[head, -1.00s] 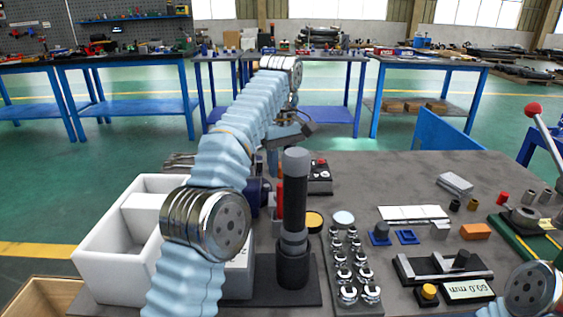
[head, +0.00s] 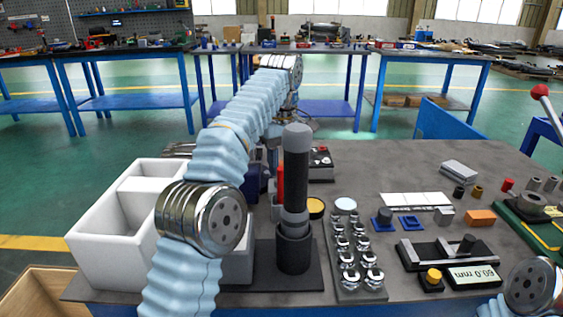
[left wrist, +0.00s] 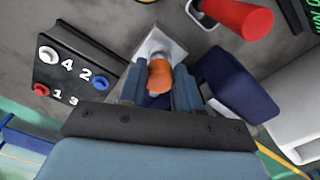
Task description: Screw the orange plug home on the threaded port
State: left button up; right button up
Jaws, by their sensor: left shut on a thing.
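In the left wrist view, the orange plug (left wrist: 159,76) sits between the two blue-grey fingers of my left gripper (left wrist: 160,90), which is shut on it. The plug is in front of a grey metal block (left wrist: 158,46). The threaded port is not clearly visible, and I cannot tell how far the plug is seated. In the head view, my left arm reaches to the back of the bench, and its gripper and the plug are hidden behind the arm and a dark column. My right gripper is out of view; only part of my right arm shows at bottom right.
A numbered panel (left wrist: 74,72) with coloured fittings stands left of the gripper in the wrist view. A navy block (left wrist: 234,82) and a red cylinder (left wrist: 240,16) are to the right. The dark column (head: 295,190) and a white bin (head: 100,225) stand near my left arm.

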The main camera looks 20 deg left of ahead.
pick_arm(q)
jog(key=shift+f+b, duration=0.65)
jog(key=shift+f, duration=0.2)
jog(key=shift+r+m+p, duration=0.3)
jog(key=shift+m+p, duration=0.45)
jog(key=shift+m, duration=0.25)
jog(key=m+p, duration=0.1)
jog(key=m, duration=0.1)
jog(key=shift+a+f+m, duration=0.1)
jog(key=shift+m, duration=0.3)
jog(key=shift+f, duration=0.2)
jog(key=shift+r+m+p, duration=0.15)
jog(key=shift+m+p, duration=0.25)
jog(key=shift+m, duration=0.1)
jog(key=m+p, duration=0.2)
jog(key=shift+s+a+r+m, duration=0.1)
jog(key=shift+r+m, duration=0.05)
jog(key=shift+m, duration=0.75)
jog(key=shift+f+m, duration=0.3)
jog(key=shift+m, duration=0.1)
